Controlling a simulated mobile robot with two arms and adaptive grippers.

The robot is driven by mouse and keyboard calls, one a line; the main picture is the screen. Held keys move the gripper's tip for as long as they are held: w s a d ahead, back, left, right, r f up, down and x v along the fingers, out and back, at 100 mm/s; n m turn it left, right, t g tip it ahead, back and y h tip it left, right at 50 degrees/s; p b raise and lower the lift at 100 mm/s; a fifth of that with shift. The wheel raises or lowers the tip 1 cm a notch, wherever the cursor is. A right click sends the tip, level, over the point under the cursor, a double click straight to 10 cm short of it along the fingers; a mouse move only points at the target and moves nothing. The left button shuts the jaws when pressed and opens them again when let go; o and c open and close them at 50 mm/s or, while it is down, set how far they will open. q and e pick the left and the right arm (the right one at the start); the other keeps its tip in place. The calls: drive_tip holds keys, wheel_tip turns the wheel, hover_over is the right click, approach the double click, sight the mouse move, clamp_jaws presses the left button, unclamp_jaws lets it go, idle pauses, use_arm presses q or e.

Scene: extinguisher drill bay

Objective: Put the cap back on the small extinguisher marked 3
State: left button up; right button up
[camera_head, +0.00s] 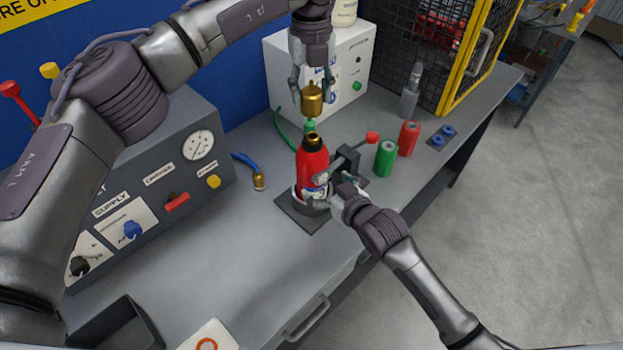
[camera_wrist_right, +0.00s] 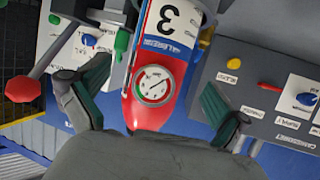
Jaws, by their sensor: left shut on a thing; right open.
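The small red extinguisher (camera_head: 312,155) stands upright in a round holder (camera_head: 297,193) on a dark base plate, its dark neck uncovered. In the right wrist view the extinguisher (camera_wrist_right: 146,112) shows a "3" on its white label and a round gauge. My left gripper (camera_head: 311,92) is shut on the brass cap (camera_head: 312,104) and holds it above the neck, with a gap between. My right gripper (camera_head: 325,202) is low beside the extinguisher. In the wrist view its open fingers (camera_wrist_right: 150,95) stand either side of the body; contact is unclear.
A clamp with a red-knobbed lever (camera_head: 372,137) stands right of the extinguisher. Green (camera_head: 386,159) and red (camera_head: 409,138) cans stand further right. A blue hose with a brass end (camera_head: 259,181) lies left. The supply panel (camera_head: 150,190) and white box (camera_head: 345,85) stand behind.

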sight(312, 112)
use_arm(q)
drive_tip(key=shift+s+d+r, duration=0.15)
drive_tip(key=shift+s, duration=0.05)
use_arm(e)
drive_tip(key=x, duration=0.5)
drive_tip(key=shift+w, duration=0.15)
use_arm(q)
drive_tip(key=shift+w, duration=0.15)
use_arm(e)
drive_tip(key=shift+x, duration=0.75)
drive_tip(key=shift+c, duration=0.2)
drive_tip(key=c, duration=1.5)
use_arm(q)
drive_tip(key=shift+f, duration=2.55)
use_arm(e)
drive_tip(key=shift+c, duration=0.3)
use_arm(q)
drive_tip(key=shift+f, duration=0.85)
drive_tip(key=shift+f, duration=0.55)
